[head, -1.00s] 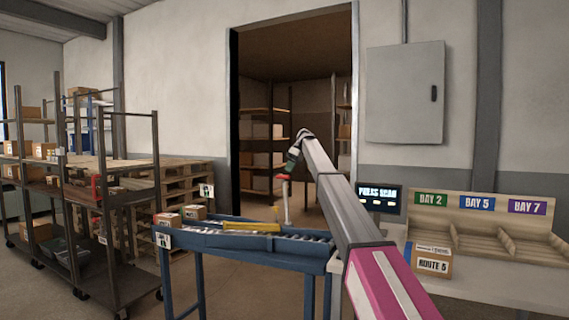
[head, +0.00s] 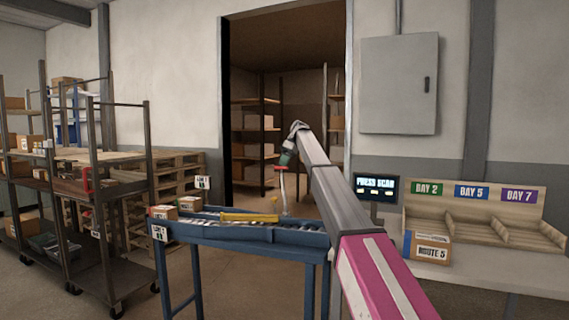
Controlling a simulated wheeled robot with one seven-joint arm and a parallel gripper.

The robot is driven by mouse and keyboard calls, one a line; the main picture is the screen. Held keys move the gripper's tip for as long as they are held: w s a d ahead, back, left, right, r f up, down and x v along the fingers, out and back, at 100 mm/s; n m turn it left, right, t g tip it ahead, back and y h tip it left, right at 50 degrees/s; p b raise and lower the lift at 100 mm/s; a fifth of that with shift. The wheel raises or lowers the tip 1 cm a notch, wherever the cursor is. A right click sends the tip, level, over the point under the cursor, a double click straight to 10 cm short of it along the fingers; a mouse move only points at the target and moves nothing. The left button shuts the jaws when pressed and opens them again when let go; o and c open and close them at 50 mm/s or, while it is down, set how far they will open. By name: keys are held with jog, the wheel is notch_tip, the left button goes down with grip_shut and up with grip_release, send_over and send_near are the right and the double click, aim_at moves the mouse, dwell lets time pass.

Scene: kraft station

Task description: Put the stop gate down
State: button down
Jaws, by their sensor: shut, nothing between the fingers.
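The yellow stop gate (head: 250,217) lies low and nearly level across the blue-framed roller conveyor (head: 214,233). A small yellow knob stands up near its right end. My gripper (head: 284,167) is at the far end of my arm, above and a little right of the gate's right end, apart from the yellow bar. It is small and dark here; it looks shut and empty. A red piece and a thin pale upright show just below it; I cannot tell whether they touch my gripper.
Small cartons (head: 190,203) sit at the conveyor's left end. A screen (head: 375,187) and a sorting bench with a Route 5 box (head: 428,249) stand to the right. Shelf carts (head: 118,270) and pallets are at left. The doorway behind is open.

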jog(key=s+a+f+n+t+h, duration=0.1)
jog(key=s+a+f+t, duration=0.2)
jog(key=s, duration=0.5)
jog(key=s+a+f+n+t+h, duration=0.1)
jog(key=s+a+f+t, duration=0.2)
jog(key=s, duration=0.6)
jog(key=s+f+t+h, duration=0.1)
jog(key=s+f+t, duration=0.2)
jog(key=f, duration=0.6)
jog(key=s+a+f+n+t+h, duration=0.1)
jog(key=s+f+t, duration=0.3)
jog(key=f, duration=0.5)
jog(key=shift+s+n, duration=0.3)
jog(key=shift+s, duration=0.05)
jog(key=shift+f, duration=0.1)
jog(key=shift+a, duration=0.1)
